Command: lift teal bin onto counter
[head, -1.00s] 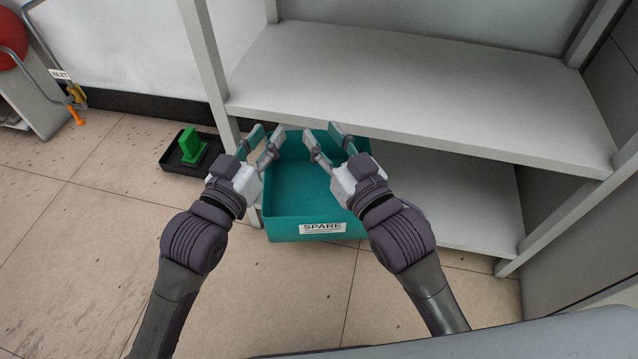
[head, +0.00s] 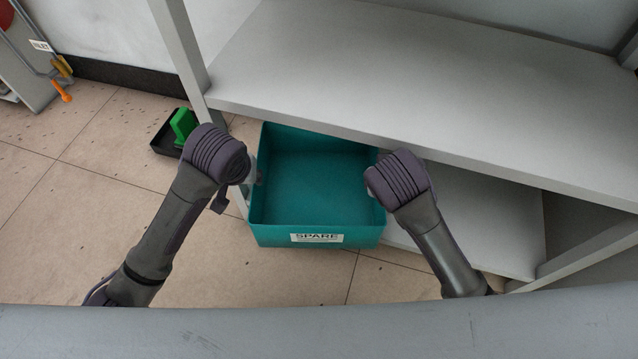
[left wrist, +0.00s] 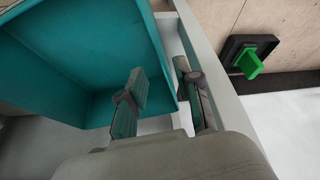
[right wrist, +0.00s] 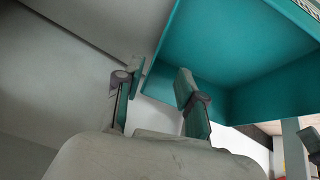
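The teal bin (head: 318,195) with a SPARE label (head: 316,238) is upright, open side up, low in front of me, its back edge by the lower shelf. My left gripper, mostly hidden by its wrist in the head view, is at the bin's left wall. In the left wrist view its fingers (left wrist: 163,95) are apart, one inside the bin (left wrist: 85,50) and one outside. My right gripper is likewise at the right wall. In the right wrist view its fingers (right wrist: 155,92) are apart astride the bin's wall (right wrist: 225,50). Contact with the walls is unclear.
A grey counter (head: 420,85) overhangs the bin's back right, with a lower shelf (head: 480,220) beneath. A counter leg (head: 180,45) stands behind left. A black tray with a green block (head: 183,124) lies on the floor at left. Floor in front is clear.

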